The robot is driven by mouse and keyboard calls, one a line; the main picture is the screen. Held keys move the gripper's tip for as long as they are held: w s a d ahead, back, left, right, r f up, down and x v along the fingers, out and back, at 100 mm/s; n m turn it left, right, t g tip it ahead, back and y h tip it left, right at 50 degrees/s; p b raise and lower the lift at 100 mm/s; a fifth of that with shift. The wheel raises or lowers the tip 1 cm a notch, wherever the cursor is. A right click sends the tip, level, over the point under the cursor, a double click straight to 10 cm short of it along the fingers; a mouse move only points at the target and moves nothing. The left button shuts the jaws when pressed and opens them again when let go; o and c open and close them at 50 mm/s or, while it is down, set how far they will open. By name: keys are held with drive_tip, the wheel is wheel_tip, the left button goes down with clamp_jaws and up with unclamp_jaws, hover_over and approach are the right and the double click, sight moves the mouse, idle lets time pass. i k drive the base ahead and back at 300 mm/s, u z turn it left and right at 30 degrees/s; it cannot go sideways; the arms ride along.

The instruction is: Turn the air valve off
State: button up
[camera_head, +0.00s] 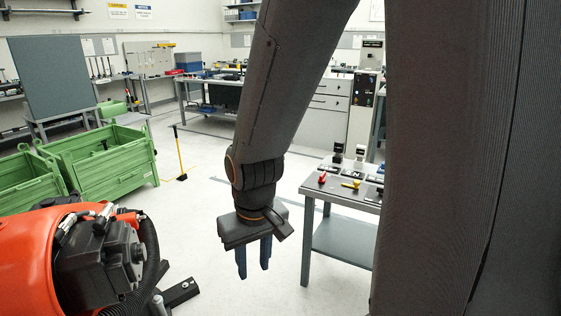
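My gripper (253,271) hangs from my arm in the middle of the picture, pointing down over bare floor. Its two dark blue fingers stand apart with a gap between them and nothing in it. A grey work table (335,190) stands to the right of it. On its top are a small red handle (322,178) and a yellow handle (351,184), both small in the picture. I cannot tell for sure which of them is the air valve. My gripper is apart from both. My arm hides the table's right part.
A red-orange machine (28,258) with black hoses stands at the front left. Green metal crates (105,165) are at the left. A yellow-and-black post (179,152) stands on the floor. Benches (205,104) and a cabinet (325,115) line the back. The middle floor is clear.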

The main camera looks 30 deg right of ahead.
sight(321, 179)
drive_tip(key=z, duration=0.2)
drive_tip(key=i, duration=1.45)
drive_tip(key=z, duration=0.9)
drive_tip(key=i, duration=0.7)
drive_tip(key=z, duration=0.3)
